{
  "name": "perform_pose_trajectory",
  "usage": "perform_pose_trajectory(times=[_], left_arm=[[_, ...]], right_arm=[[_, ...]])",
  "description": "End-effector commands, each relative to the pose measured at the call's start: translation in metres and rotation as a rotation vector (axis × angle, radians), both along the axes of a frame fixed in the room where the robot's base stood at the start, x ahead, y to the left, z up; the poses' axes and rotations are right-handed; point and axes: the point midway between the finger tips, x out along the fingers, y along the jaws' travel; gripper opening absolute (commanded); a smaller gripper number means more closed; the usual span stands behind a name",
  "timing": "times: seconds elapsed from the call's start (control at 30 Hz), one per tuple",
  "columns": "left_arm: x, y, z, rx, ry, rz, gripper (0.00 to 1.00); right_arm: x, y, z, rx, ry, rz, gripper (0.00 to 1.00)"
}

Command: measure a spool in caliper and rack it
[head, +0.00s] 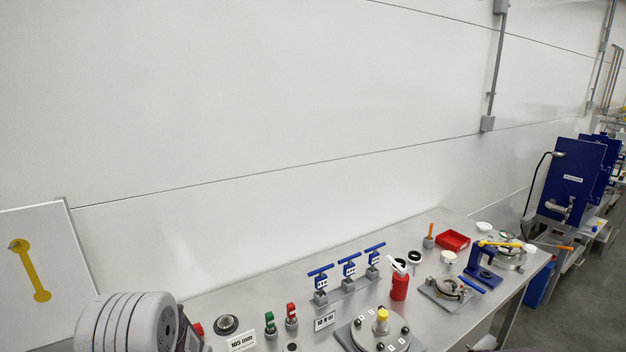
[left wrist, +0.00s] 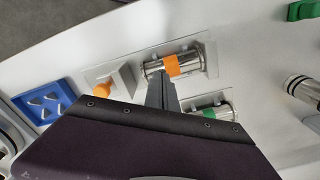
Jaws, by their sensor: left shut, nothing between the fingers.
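In the left wrist view a metal spool with an orange band (left wrist: 184,64) lies in a holder on a grey plate. A second metal spool with a green band (left wrist: 208,112) lies below it, partly hidden by my gripper body. My left gripper (left wrist: 158,82) is shut and empty. Its narrow fingers point at the left part of the orange-banded spool; I cannot tell whether they touch it. A metal cylinder with dark bands (left wrist: 303,88) is at the right edge. I cannot pick out the caliper or the rack with certainty. My right gripper is not in view.
An orange knob on a grey block (left wrist: 104,84) and a blue tray with pale triangles (left wrist: 44,101) are left of the spools. In the head view the bench (head: 270,288) carries blue-handled valves (head: 348,270), a red bottle (head: 399,286) and a red bin (head: 453,240).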

Motion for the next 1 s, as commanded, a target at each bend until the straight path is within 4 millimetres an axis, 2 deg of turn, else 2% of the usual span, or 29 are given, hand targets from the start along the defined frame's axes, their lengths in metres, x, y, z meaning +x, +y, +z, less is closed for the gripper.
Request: perform_pose_trajectory(times=[0.73,1.0], left_arm=[[0.0,0.0,-0.02,0.0,-0.001,0.0,0.0],[0.001,-0.001,-0.019,0.0,0.0,-0.001,0.0]], right_arm=[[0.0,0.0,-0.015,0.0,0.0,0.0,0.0],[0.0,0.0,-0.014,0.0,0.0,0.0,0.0]])
